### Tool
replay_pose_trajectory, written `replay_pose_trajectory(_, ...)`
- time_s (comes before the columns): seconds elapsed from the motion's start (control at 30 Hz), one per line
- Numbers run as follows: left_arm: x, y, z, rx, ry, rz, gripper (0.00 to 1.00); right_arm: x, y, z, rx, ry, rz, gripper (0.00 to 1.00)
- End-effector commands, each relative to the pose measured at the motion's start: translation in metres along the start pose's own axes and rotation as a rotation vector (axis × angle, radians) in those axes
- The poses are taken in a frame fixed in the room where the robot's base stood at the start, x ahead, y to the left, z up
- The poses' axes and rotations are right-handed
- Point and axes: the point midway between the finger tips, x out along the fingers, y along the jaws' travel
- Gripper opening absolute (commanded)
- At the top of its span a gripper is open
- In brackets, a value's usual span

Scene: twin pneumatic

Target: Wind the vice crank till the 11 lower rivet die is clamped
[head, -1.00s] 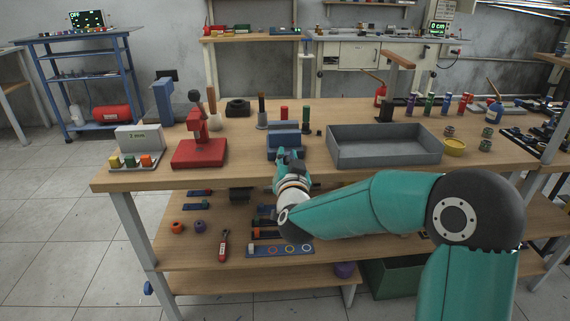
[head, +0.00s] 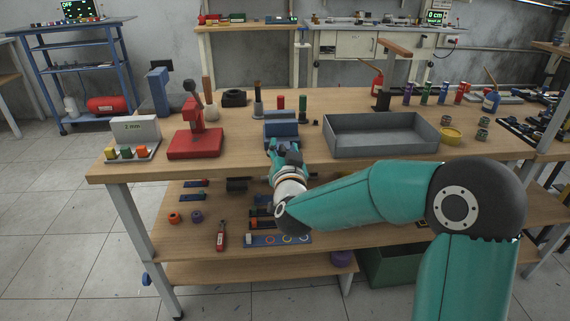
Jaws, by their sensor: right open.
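The blue vice (head: 281,128) stands on the tabletop near the front edge, between the red press and the grey tray. My right gripper (head: 284,148) is open, close against the near side of the vice. Its fingers and wrist cover the area where a crank would show, so I cannot make out the crank or any contact with it. I cannot pick out the 11 lower rivet die or see whether anything sits between the jaws. My left gripper is not in view.
A red press (head: 195,142) stands left of the vice, and a large grey tray (head: 380,147) lies to its right. Below is a shelf with a red-handled tool (head: 221,236) and small parts.

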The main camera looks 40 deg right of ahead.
Motion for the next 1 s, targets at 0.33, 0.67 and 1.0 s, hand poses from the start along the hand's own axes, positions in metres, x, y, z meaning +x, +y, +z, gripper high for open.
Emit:
replay_pose_trajectory(0.33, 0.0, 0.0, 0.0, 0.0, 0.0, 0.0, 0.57, -0.064, -0.002, 0.001, 0.001, -0.003, -0.005, 0.42)
replay_pose_trajectory(0.67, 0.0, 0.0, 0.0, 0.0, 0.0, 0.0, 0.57, -0.108, -0.001, 0.002, -0.001, -0.005, -0.004, 0.42)
replay_pose_trajectory(1.0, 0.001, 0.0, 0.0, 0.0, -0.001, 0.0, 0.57, -0.112, 0.0, 0.002, -0.001, -0.004, -0.001, 0.42)
